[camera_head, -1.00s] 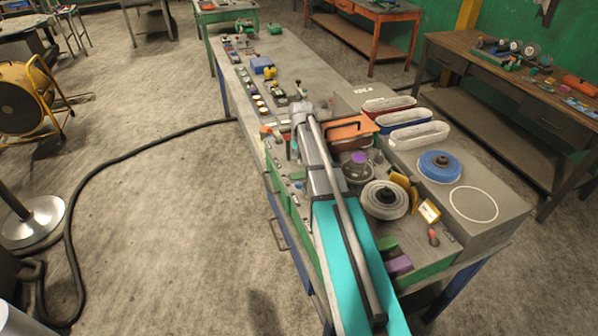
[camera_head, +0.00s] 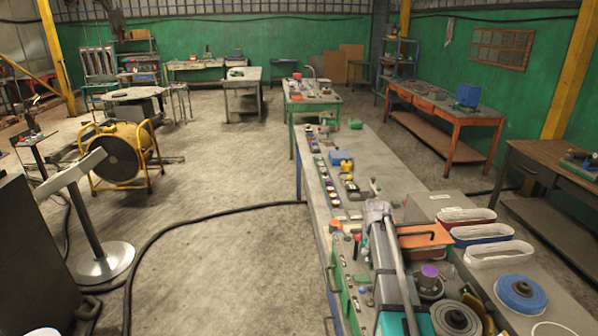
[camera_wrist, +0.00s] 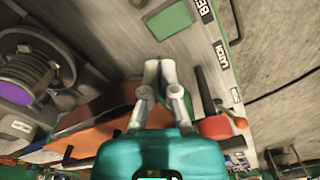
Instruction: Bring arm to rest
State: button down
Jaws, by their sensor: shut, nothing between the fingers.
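My arm, grey and teal, reaches over the workbench (camera_head: 392,150) from the bottom edge of the head view. Its far end lies just left of an orange piece with a dark handle (camera_head: 427,236). My gripper (camera_wrist: 161,68) shows in the wrist view with its two pale fingers close together and nothing between them. It hangs over the bench's labelled edge strip. A red knob (camera_wrist: 214,127) is to the right of the fingers, and the orange piece (camera_wrist: 97,136) is to the left. The fingers cannot be made out in the head view.
Oval bins with white rims (camera_head: 485,232) and a blue disc (camera_head: 521,293) are on the bench's right side. A purple-topped spool (camera_head: 430,276) is close right of my arm. Small parts line the bench's left edge. A black cable (camera_head: 205,221) crosses open floor beside a yellow reel (camera_head: 118,153).

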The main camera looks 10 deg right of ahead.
notch_tip(320, 180, up, 8)
jog(key=p, duration=0.7)
jog(key=shift+r+p, duration=0.45)
jog(key=shift+p, duration=0.15)
